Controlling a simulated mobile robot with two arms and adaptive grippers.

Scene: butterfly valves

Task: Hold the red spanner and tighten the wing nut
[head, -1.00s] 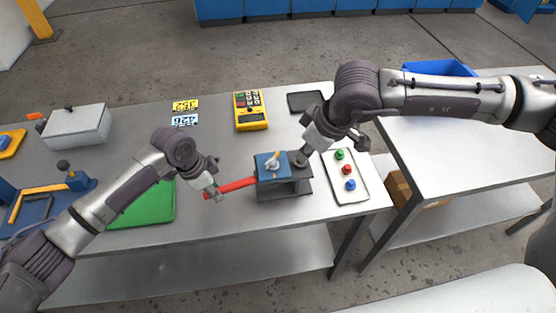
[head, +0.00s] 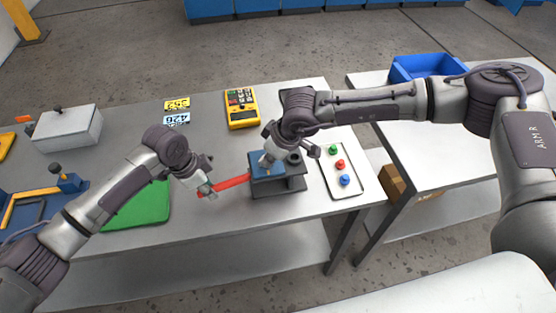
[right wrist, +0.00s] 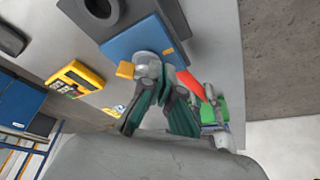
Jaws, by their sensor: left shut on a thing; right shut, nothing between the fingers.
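The red spanner (head: 233,182) reaches from my left gripper to the blue-topped block (head: 256,166). My left gripper (head: 205,190) is shut on the spanner's outer end. It also shows in the right wrist view (right wrist: 212,100) beyond the red spanner (right wrist: 190,83). The silver wing nut (right wrist: 148,66) is on the blue plate (right wrist: 130,42), with an orange tab beside it. My right gripper (right wrist: 155,95) is shut with nothing held, its teal-padded fingers right at the wing nut. In the head view my right gripper (head: 266,158) is over the blue top and largely hides the nut.
The grey fixture (head: 280,188) has a dark round fitting (head: 293,157) close to my right gripper. A tray (head: 352,190) with green, red and blue knobs is to the right. A yellow meter (head: 241,108) lies behind. A green mat (head: 138,205) lies left.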

